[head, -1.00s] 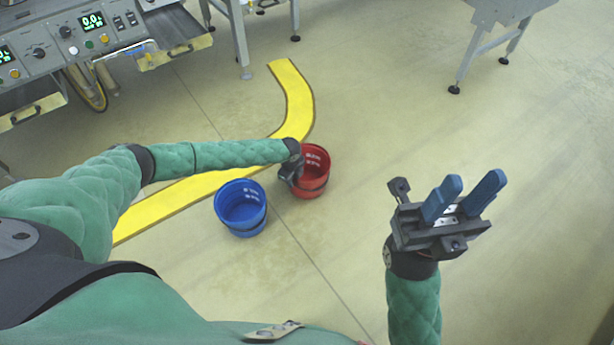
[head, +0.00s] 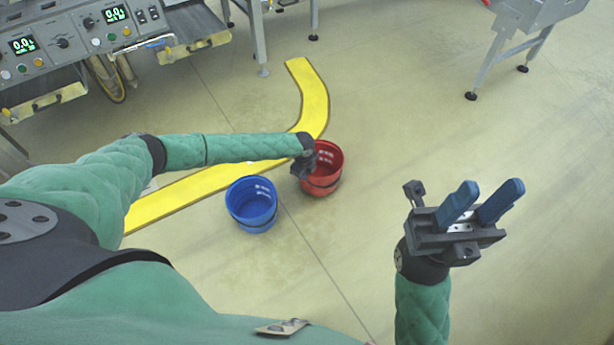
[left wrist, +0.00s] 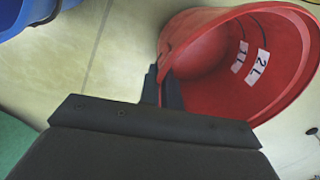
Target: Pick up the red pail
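The red pail (head: 331,180) is near the middle of the head view, with its open mouth facing up. My left gripper (head: 303,166) is at its left rim, partly hiding it. In the left wrist view the red pail (left wrist: 215,65) fills the upper right, with white labels inside. There the dark fingers of the left gripper (left wrist: 163,88) are close together, one on each side of the pail's wall. I cannot tell whether the pail is clear of the floor. My right gripper (head: 480,200) has its blue fingers apart and is empty, well to the right.
A blue pail (head: 252,222) stands on the floor just left of the red one. A yellow floor strip (head: 313,95) curves behind both. Machines with control panels (head: 75,50) stand at the upper left. The floor right of the pails is open.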

